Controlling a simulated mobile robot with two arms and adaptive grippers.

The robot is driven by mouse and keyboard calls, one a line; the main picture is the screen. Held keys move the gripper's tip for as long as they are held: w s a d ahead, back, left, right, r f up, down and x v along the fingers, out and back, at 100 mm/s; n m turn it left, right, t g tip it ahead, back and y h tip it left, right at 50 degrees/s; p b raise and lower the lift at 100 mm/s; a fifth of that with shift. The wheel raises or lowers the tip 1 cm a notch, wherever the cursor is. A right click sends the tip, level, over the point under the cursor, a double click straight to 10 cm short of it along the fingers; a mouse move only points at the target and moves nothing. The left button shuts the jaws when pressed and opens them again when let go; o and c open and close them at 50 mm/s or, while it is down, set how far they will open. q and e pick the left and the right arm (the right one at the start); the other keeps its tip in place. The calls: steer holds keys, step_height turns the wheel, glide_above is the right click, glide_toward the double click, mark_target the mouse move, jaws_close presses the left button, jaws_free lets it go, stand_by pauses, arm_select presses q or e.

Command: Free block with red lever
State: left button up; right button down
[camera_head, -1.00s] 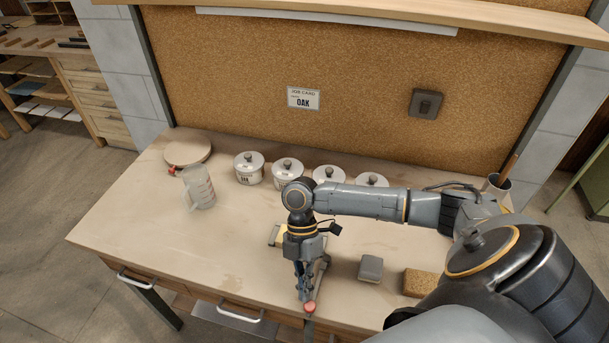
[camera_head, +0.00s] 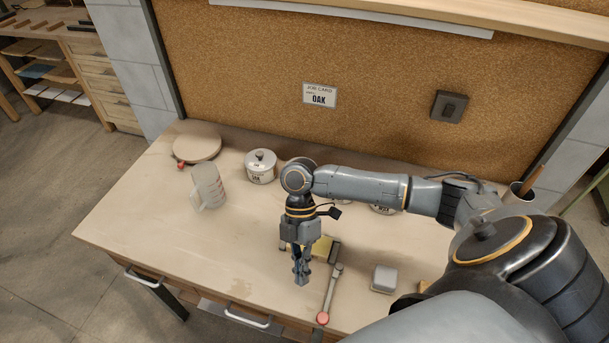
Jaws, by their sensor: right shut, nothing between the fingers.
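The lever (camera_head: 331,293) is a grey bar with a red knob (camera_head: 323,318) at its near end, close to the bench's front edge. It runs back toward a small press with a yellowish block (camera_head: 322,247), which my right gripper and wrist partly cover. My right gripper (camera_head: 301,278) points down, shut and empty, to the left of the lever and apart from it in the picture. My left gripper is out of view.
On the bench (camera_head: 150,215) stand a clear jug (camera_head: 208,186), a round board (camera_head: 196,148) with a small red part, and a lidded pot (camera_head: 261,166). Other pots are partly behind my arm. A grey block (camera_head: 383,279) lies right of the lever. The left front of the bench is clear.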

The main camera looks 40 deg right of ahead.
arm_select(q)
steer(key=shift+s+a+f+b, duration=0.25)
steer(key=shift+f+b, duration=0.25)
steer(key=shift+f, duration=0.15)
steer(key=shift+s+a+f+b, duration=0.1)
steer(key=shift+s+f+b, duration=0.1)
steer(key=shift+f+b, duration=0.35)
arm_select(e)
steer(key=s+v, duration=0.1)
steer(key=v, duration=0.6)
steer(key=shift+a+r, duration=0.3)
steer(key=shift+r, duration=0.25)
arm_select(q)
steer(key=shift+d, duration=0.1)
arm_select(e)
steer(key=shift+w, duration=0.2)
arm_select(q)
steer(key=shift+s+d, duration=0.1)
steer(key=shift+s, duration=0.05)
